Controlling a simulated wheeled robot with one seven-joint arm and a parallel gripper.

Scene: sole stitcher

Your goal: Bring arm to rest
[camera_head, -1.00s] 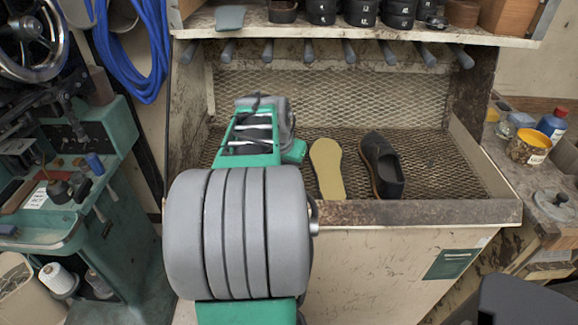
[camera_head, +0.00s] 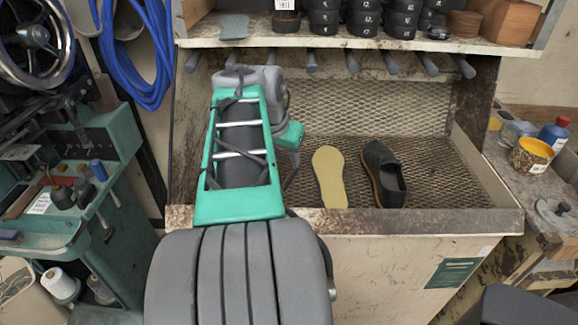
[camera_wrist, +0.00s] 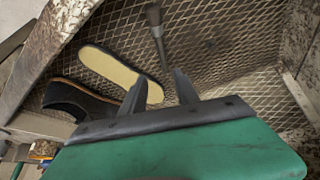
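My arm rises in front of the bench in the head view, its green and grey links covering the bench's left part. My gripper shows in the wrist view (camera_wrist: 160,88); its two dark fingers stand apart with nothing between them. In the head view the gripper is hidden behind my arm. A tan sole (camera_head: 330,177) and a dark shoe (camera_head: 384,173) lie side by side on the mesh bench surface, right of my arm. The sole (camera_wrist: 118,72) and the shoe (camera_wrist: 82,99) also show in the wrist view, beyond the fingers and apart from them.
A shelf (camera_head: 400,46) with dark stacked lasts and a row of pegs overhangs the bench. A green stitching machine (camera_head: 90,150) stands at left. At right a side table holds a yellow jar (camera_head: 531,155) and a blue bottle (camera_head: 553,133). The right mesh is clear.

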